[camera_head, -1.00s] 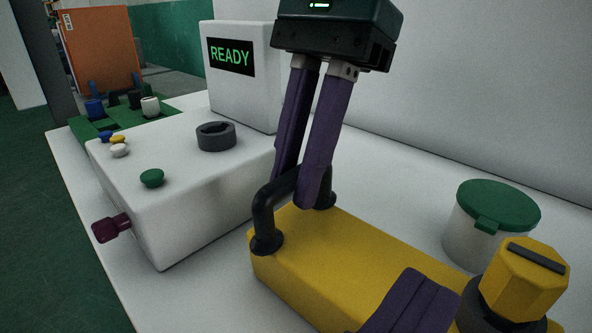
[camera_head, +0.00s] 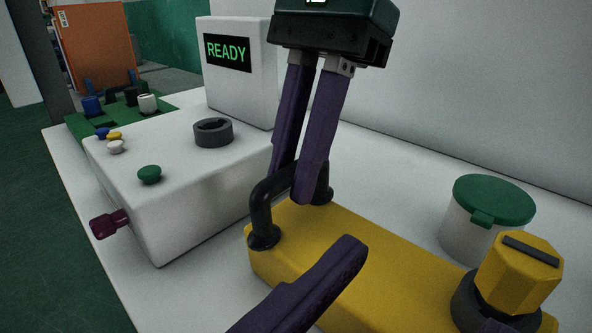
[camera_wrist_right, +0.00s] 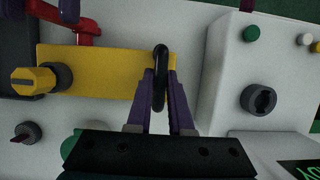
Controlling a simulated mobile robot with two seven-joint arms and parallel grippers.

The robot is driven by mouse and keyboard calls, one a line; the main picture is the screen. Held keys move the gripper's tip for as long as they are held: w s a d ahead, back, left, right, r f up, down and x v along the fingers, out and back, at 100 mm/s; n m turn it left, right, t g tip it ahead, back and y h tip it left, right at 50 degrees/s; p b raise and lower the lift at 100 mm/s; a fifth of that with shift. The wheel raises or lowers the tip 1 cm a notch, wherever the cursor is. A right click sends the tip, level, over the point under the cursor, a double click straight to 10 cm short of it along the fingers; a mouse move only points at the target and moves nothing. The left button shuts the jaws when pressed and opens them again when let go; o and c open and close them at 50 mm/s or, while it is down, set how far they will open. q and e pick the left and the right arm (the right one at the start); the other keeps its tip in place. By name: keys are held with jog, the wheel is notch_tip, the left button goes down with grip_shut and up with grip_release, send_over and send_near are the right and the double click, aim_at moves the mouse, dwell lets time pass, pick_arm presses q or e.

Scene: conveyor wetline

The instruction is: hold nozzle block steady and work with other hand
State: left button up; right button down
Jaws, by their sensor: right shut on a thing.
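The yellow nozzle block (camera_head: 345,265) lies on the white bench and has a black arched handle (camera_head: 262,215) at its far end. My right gripper (camera_head: 292,182) reaches down from above and is shut on this handle. In the right wrist view the fingers (camera_wrist_right: 160,85) stand on both sides of the handle, with the yellow block (camera_wrist_right: 105,70) beyond. A yellow faceted knob (camera_head: 520,275) on a dark collar stands at the block's near end. My left gripper (camera_head: 420,290) is at the lower edge, its purple fingers spread apart near the block, apparently empty.
A white machine (camera_head: 185,200) with a READY screen (camera_head: 228,53), buttons and a grey ring socket (camera_head: 213,132) stands to the left. A green-lidded pot (camera_head: 490,205) stands to the right. A red part (camera_wrist_right: 70,20) lies beside the block.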

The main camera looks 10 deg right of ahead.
pick_arm(q)
jog(key=v, duration=0.7)
dwell(0.3)
jog(key=v, duration=0.7)
jog(key=shift+s+f, duration=0.1)
jog(key=shift+c, duration=0.4)
jog(key=w+d+m, duration=0.1)
jog(key=w+d, duration=0.1)
jog(key=d, duration=0.2)
jog(key=w+d+f+m, duration=0.1)
jog(key=w+d, duration=0.1)
jog(key=d, duration=0.2)
jog(key=w+d+f+m, duration=0.1)
jog(key=w+d, duration=0.1)
jog(key=d, duration=0.2)
jog(key=shift+w+d+g, duration=0.1)
jog(key=shift+w+g, duration=0.2)
grip_shut()
